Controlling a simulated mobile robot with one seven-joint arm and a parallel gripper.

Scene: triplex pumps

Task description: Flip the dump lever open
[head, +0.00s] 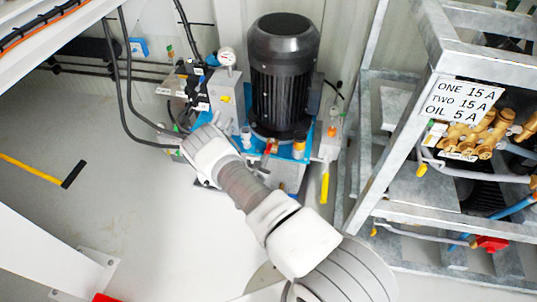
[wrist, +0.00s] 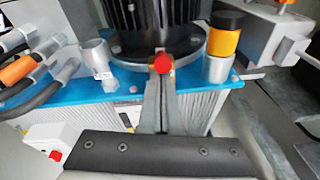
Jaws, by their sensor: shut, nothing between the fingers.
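No part carries a readable dump lever label, so I cannot tell for certain which one it is. A small red knob (head: 271,147) shows at the foot of the black motor (head: 284,75). In the wrist view a round red knob (wrist: 164,63) stands just beyond the tips of my gripper (wrist: 161,76). The fingers are shut together with nothing between them; whether they touch the knob is unclear. A yellow handle (head: 325,188) hangs down from a grey block right of the motor. In the head view my wrist hides the fingertips.
An orange-capped cylinder (wrist: 225,38) stands close right of the red knob on the blue tank top (wrist: 122,88). Hoses and fittings (wrist: 38,65) crowd the left. A metal rack (head: 400,150) with brass valves (head: 470,137) stands to the right.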

